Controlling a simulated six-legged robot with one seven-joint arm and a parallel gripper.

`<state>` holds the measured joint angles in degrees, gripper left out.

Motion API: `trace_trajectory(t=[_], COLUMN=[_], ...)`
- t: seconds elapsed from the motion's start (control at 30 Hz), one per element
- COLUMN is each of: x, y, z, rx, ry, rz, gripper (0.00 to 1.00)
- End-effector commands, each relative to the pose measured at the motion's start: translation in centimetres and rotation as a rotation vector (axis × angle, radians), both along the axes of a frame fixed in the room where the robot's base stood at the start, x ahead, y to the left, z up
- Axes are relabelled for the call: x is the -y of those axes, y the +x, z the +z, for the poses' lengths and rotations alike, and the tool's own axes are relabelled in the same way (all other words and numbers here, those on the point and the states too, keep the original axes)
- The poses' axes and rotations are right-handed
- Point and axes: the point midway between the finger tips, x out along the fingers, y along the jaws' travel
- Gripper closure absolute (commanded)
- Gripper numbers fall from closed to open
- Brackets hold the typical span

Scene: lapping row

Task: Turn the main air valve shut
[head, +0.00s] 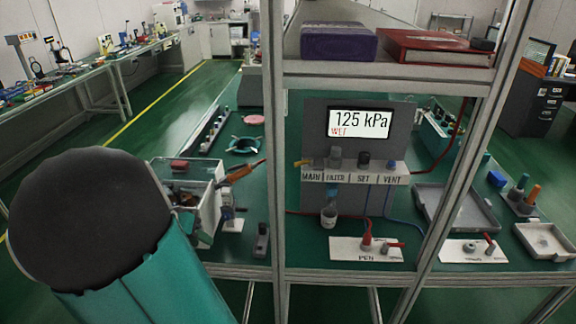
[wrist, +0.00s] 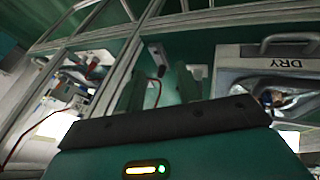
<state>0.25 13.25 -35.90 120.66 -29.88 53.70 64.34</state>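The panel (head: 353,205) stands behind the frame posts in the head view, with a label strip reading MAIN, FILTER, SET and VENT. The display (head: 359,122) reads 125 kPa with a red WET.
Metal posts and a shelf with a purple box (head: 338,41) and a red case (head: 434,47) frame the panel. A bottle (head: 328,214) and red and blue tubes lie below it. An open box (head: 187,195) stands left. The wrist view shows a tray marked DRY (wrist: 285,64).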

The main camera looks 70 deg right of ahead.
Motion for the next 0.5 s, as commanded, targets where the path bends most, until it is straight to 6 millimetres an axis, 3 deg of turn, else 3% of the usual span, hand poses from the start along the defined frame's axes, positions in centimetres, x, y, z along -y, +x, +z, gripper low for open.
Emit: trace_trajectory(t=[0.03,0.23,0.5], x=[2.2,9.9,18.0], y=[-0.7,-3.7,-6.7], z=[-0.6,-0.7,2.9], rx=[-0.040,-0.150,-0.243], ry=[-0.064,-0.368,-0.850], rz=[-0.068,-0.299,-0.455], gripper=[0.66,0.66,0.66])
